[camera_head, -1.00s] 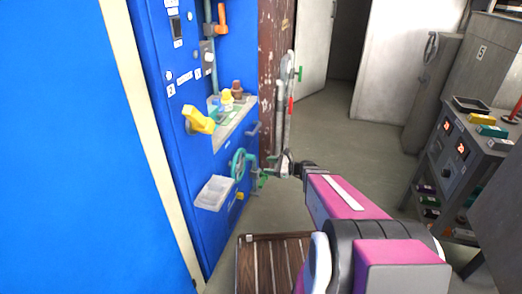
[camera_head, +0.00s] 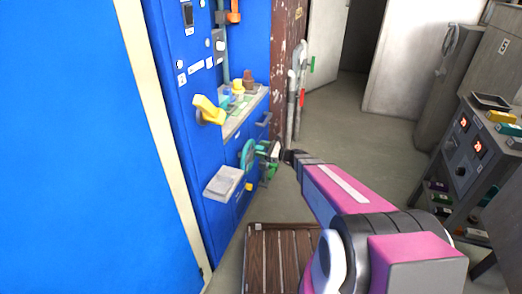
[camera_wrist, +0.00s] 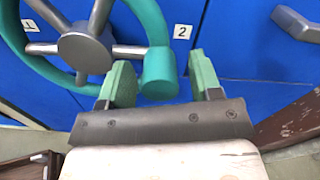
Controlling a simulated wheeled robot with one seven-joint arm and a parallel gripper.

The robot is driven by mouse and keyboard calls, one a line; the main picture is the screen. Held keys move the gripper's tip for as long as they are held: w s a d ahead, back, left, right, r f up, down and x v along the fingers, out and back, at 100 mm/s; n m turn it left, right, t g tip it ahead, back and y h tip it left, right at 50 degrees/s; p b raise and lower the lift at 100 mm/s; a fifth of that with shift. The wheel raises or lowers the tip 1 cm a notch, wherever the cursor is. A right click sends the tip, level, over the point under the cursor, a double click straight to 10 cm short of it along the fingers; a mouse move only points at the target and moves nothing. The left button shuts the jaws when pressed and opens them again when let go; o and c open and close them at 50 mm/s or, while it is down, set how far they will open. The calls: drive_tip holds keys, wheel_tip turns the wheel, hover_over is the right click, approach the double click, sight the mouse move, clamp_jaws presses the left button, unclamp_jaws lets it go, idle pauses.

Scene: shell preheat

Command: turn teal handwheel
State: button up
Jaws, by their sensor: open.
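The teal handwheel (camera_head: 247,154) is mounted on the front of the blue cabinet, below the shelf. In the wrist view the handwheel (camera_wrist: 148,22) fills the upper left, with a grey hub and spokes and a teal knob (camera_wrist: 160,72) on its rim. My gripper (camera_wrist: 160,80) is open, with one green finger on each side of the knob. The knob stands between the fingers with visible gaps on both sides. In the head view my gripper (camera_head: 270,155) is at the right side of the wheel, partly hidden by my arm.
A yellow handle (camera_head: 208,110) and a pale tray (camera_head: 223,182) stick out from the cabinet left of the wheel. A grey drawer handle (camera_wrist: 298,23) lies right of my gripper. A slatted wooden platform (camera_head: 262,262) is on the floor below. A grey instrument cart (camera_head: 465,150) stands at right.

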drive_tip(key=shift+w+a, duration=0.1)
drive_tip(key=shift+a, duration=0.15)
clamp_jaws()
drive_tip(key=shift+f, duration=0.15)
